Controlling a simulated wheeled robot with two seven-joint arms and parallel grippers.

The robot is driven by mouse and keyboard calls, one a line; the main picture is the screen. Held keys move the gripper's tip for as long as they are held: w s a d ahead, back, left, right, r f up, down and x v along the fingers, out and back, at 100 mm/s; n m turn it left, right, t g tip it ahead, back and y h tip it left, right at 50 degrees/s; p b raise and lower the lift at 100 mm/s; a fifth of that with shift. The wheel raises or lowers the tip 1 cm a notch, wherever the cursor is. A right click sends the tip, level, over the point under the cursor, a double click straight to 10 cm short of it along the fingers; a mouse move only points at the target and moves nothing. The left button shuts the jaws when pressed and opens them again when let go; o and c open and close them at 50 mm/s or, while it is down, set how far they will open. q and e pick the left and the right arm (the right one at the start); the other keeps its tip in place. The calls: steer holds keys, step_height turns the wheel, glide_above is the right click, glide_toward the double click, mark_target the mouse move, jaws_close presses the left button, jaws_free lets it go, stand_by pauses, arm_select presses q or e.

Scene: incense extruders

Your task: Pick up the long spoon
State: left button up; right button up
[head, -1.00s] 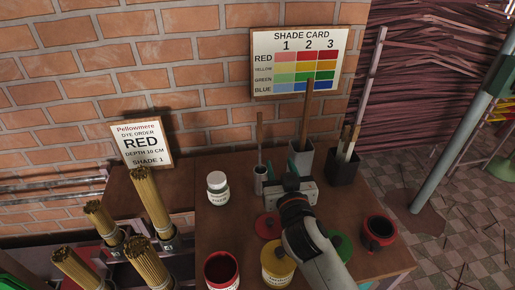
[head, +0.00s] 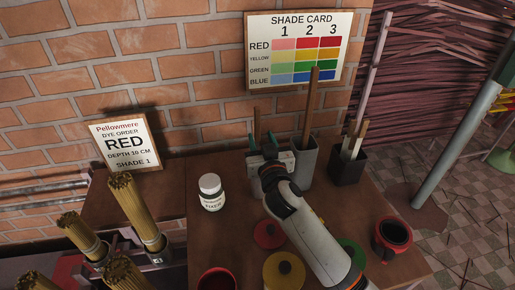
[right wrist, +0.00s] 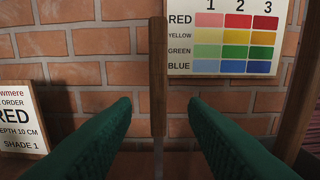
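A slim wooden handle (head: 257,122) stands upright behind my right gripper in the head view. In the right wrist view the handle (right wrist: 158,75) runs down to a thin pale shaft between my fingers. Its lower end is hidden, so I cannot confirm it is the long spoon. A taller wooden stick (head: 311,100) stands in a grey pot (head: 304,165) just to the right. My right gripper (head: 263,146) is open, its green fingers apart on either side of the slim handle, with gaps visible in the right wrist view (right wrist: 158,115). My left gripper is not in view.
A dark pot (head: 346,168) with several sticks stands right of the grey pot. A white jar (head: 211,192) stands to the left. Red, yellow and green lids or jars and a dark-red cup (head: 391,236) are nearer. A brick wall with a shade card (head: 297,50) is behind.

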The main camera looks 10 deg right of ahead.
mark_target(258, 130)
steer(key=w, duration=0.2)
steer(key=w+p, duration=0.1)
steer(key=shift+w+a+r, duration=0.1)
steer(key=shift+w+r, duration=0.3)
steer(key=shift+w+f, duration=0.15)
steer(key=shift+w, duration=0.35)
steer(key=shift+s, duration=0.1)
jaws_close()
